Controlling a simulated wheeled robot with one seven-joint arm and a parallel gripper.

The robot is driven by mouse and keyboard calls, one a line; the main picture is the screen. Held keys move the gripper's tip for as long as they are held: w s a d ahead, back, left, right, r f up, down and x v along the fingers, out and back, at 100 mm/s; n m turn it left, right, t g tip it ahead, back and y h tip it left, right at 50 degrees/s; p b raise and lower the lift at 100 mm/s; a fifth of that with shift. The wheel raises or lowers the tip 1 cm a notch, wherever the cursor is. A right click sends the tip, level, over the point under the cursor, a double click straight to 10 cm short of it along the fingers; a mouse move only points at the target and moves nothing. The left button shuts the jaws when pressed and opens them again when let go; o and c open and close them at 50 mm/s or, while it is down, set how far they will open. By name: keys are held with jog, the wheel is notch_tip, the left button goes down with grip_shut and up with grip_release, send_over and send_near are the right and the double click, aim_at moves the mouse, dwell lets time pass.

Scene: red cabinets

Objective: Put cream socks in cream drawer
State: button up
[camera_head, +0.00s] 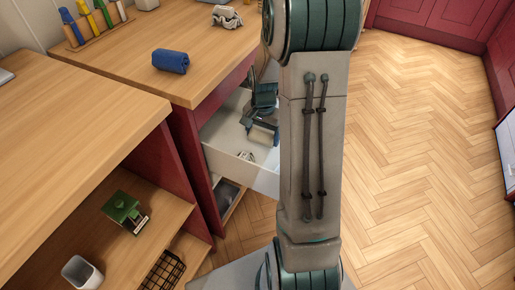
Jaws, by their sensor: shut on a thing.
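My gripper (262,124) is inside or just above an open cream drawer (222,146), partly behind my own arm. It is shut on a rolled cream thing, which I take to be the cream socks (261,135). I cannot tell whether the socks touch the drawer's floor. My arm hides the drawer's right side.
A small whitish striped thing (245,156) shows at the drawer's front. A lower drawer (232,203) with dark contents is partly open. A blue roll (171,61) and a crumpled pale thing (227,17) lie on the wooden top (120,45). The floor at right is clear.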

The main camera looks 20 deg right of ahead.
aim_at(262, 153)
jog(key=shift+f+b, duration=0.65)
jog(key=shift+f, duration=2.15)
jog(key=shift+f, duration=0.2)
jog(key=o, duration=1)
jog(key=shift+r, duration=0.15)
